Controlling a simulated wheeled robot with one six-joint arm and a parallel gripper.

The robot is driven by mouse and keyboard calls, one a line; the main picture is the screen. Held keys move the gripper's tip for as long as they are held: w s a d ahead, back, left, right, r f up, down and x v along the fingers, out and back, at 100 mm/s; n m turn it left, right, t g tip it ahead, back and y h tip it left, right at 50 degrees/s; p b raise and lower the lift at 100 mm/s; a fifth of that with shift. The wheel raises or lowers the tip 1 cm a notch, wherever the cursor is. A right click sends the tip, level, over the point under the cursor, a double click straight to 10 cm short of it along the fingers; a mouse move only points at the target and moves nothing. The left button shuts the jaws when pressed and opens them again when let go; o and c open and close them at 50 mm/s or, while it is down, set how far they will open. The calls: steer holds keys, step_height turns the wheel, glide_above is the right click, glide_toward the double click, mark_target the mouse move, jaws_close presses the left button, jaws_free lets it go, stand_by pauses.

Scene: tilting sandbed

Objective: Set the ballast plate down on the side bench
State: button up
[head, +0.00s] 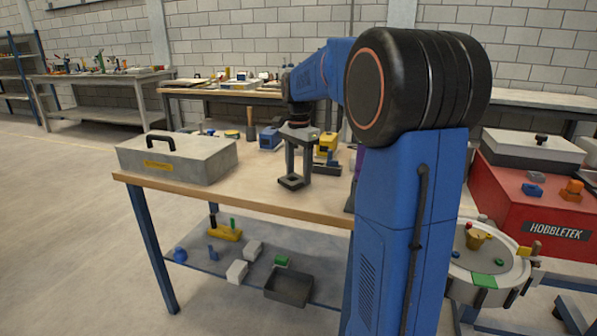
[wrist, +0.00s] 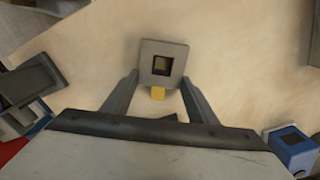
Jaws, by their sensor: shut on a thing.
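The ballast plate (wrist: 150,75) shows in the wrist view as a grey square with a square hole in its middle. A small yellow piece shows at its near edge. My gripper (wrist: 161,80) has one finger at each side of the plate and is shut on it. In the head view the plate (head: 291,183) lies flat between the lower fingertips of my gripper (head: 293,176), which points down. The side bench (head: 240,194) has a pale wooden top under the plate. I cannot tell whether the plate touches the top or hangs just above it.
A grey case (head: 205,167) with a black handle stands left of my gripper. A blue block (head: 269,139) and a yellow block (head: 326,144) stand behind it. The bench top in front is clear. A red box (head: 525,205) and a round tray stand at the right.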

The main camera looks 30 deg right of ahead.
steer(key=shift+f, duration=0.4)
stand_by(0.4)
steer(key=o, duration=1.6)
steer(key=shift+o, duration=0.2)
steer(key=shift+r, duration=4)
